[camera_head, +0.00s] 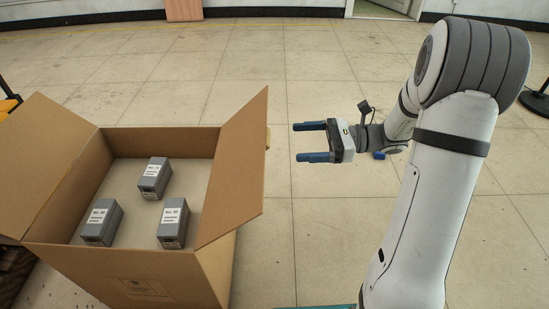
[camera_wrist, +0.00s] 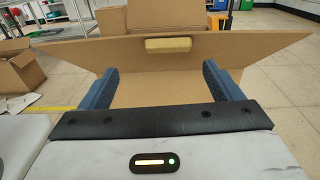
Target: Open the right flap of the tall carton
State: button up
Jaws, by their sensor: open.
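The tall carton (camera_head: 120,270) is a brown cardboard box at the left of the head view. Its right flap (camera_head: 236,165) stands up from the right rim and leans a little outward. Its left flap (camera_head: 45,165) is spread out to the left. My gripper (camera_head: 310,142) is to the right of the right flap, apart from it, with its blue fingers open, empty and pointing at it. In the wrist view, the right flap (camera_wrist: 160,90) spans the picture ahead of the fingers, with a pale tan block (camera_wrist: 168,44) on its outer face.
Inside the carton are three grey labelled boxes (camera_head: 155,178). The tiled floor between the carton and my arm is clear. In the wrist view, another cardboard box (camera_wrist: 20,75) stands at the left, and shelving shows at the back.

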jog(key=w+a+b, duration=0.1)
jog(key=a+b, duration=0.2)
jog(key=a, duration=0.4)
jog(key=shift+a+f+m+t+y, duration=0.15)
jog(key=shift+f+m+t+y, duration=0.15)
jog(key=shift+f, duration=0.1)
jog(key=shift+w, duration=0.1)
